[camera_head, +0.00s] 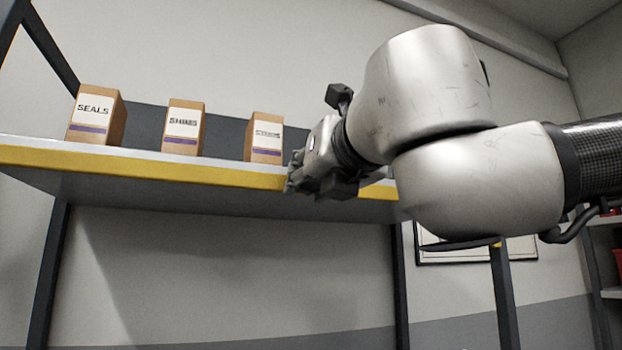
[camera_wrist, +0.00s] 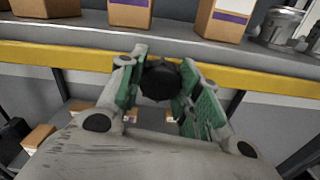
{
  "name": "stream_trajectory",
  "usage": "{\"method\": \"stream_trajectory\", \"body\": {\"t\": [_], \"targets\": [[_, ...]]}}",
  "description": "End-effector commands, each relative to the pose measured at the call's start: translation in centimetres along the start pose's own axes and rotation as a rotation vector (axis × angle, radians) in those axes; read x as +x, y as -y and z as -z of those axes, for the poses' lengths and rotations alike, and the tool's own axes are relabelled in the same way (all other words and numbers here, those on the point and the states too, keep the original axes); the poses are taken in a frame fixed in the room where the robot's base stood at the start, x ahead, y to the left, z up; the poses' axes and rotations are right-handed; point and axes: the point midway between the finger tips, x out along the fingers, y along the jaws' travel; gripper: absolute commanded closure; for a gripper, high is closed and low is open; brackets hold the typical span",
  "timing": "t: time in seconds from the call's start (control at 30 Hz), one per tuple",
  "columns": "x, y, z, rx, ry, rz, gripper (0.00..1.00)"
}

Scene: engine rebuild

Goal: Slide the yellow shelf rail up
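The yellow shelf rail (camera_head: 150,167) runs along the front edge of a grey shelf. It crosses the upper part of the wrist view (camera_wrist: 50,55), slanting slightly down to the right. My gripper (camera_head: 291,186) is at the rail's front, toward its right part, and hides a stretch of it. In the wrist view my gripper (camera_wrist: 163,62) shows its green-padded fingers apart, with the tips overlapping the rail. A dark round shape (camera_wrist: 159,82) shows between the fingers; I cannot tell what it is. Whether the fingertips touch the rail is not clear.
Boxes labelled seals (camera_head: 95,118), shims (camera_head: 183,128) and another (camera_head: 264,138) stand on the shelf above the rail. A metal canister (camera_wrist: 281,27) stands further right. Dark uprights (camera_head: 48,270) support the shelf; the space below its left part looks open.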

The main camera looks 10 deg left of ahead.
Motion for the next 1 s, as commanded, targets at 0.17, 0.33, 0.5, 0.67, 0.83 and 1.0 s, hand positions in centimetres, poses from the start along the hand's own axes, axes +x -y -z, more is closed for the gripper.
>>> {"method": "stream_trajectory", "body": {"t": [0.17, 0.33, 0.5, 0.67, 0.83, 1.0], "targets": [[0.0, 0.0, 0.0, 0.000, 0.000, 0.001, 1.00], [0.0, -0.3, -2.0, 0.003, 0.002, 0.001, 1.00], [0.0, -0.9, -5.2, 0.004, 0.001, 0.000, 1.00], [0.0, -1.0, -6.3, 0.000, 0.000, 0.001, 1.00], [0.0, -1.0, -6.5, 0.000, 0.003, 0.000, 1.00], [-0.1, -1.0, -6.7, 0.001, 0.006, -0.001, 0.48]]}}
